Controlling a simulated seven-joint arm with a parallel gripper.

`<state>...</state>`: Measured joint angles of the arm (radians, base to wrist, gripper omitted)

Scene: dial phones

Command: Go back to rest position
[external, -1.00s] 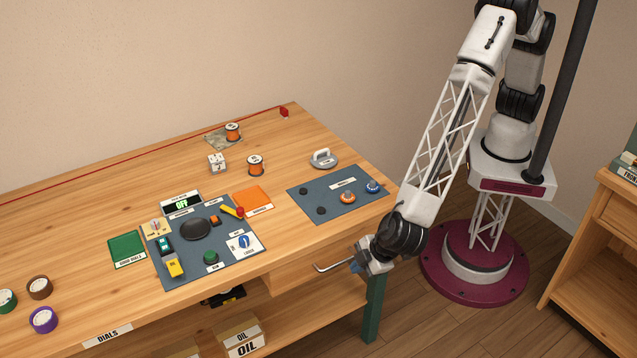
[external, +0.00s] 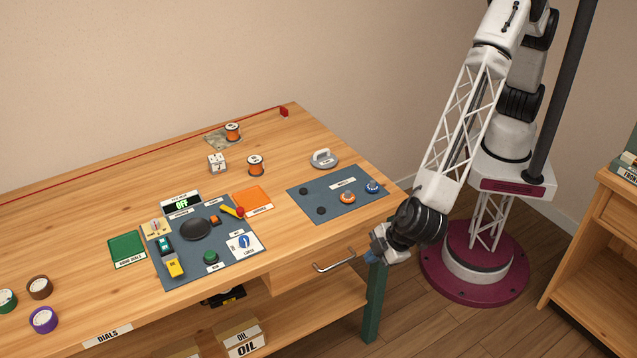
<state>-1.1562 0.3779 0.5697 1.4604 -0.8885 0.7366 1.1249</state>
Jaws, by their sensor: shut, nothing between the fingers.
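My gripper (external: 371,258) is low at the front right corner of the workbench (external: 110,185), just right of the drawer handle (external: 334,262). A gap shows between it and the handle. Its blue-grey fingers are small in the picture and point down and left; they look closed with nothing held. The drawer front below the bench top looks flush. My arm reaches down from the upper right, clear of the bench top.
A grey mat (external: 337,193) with dials lies near the right edge, and a control panel (external: 205,243) sits left of it. A green leg (external: 373,305) stands below my gripper. A wooden shelf unit (external: 590,265) is at the right. Open floor lies between.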

